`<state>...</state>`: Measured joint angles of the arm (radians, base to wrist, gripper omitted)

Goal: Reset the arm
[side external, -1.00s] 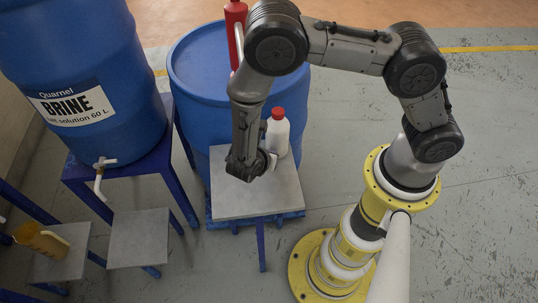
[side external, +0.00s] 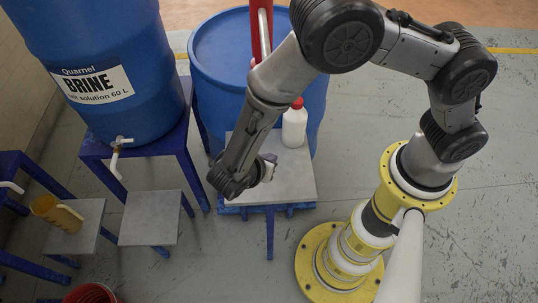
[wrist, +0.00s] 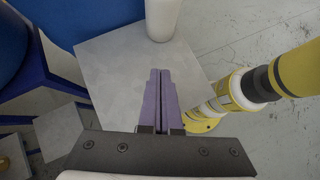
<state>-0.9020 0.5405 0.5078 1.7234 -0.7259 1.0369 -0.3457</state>
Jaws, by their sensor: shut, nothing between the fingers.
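My gripper shows in the wrist view with its two purple fingers (wrist: 160,72) pressed together and nothing between them. It is above the grey square stand top (wrist: 112,66). In the side external view my arm is bent over with its wrist low, over the left edge of that stand top (side external: 300,180). The fingers are mostly hidden there by the wrist. A white bottle with a red cap (side external: 294,125) stands upright on the stand, apart from my gripper. The bottle's lower part also shows at the top of the wrist view (wrist: 163,18).
A blue Brine barrel with a tap (side external: 90,90) sits on a blue stand at left. A large blue drum (side external: 215,70) stands behind, with a red object (side external: 259,35) partly hidden by my arm. A yellow jug (side external: 50,211) and a red bucket (side external: 90,293) are at lower left. Floor at right is clear.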

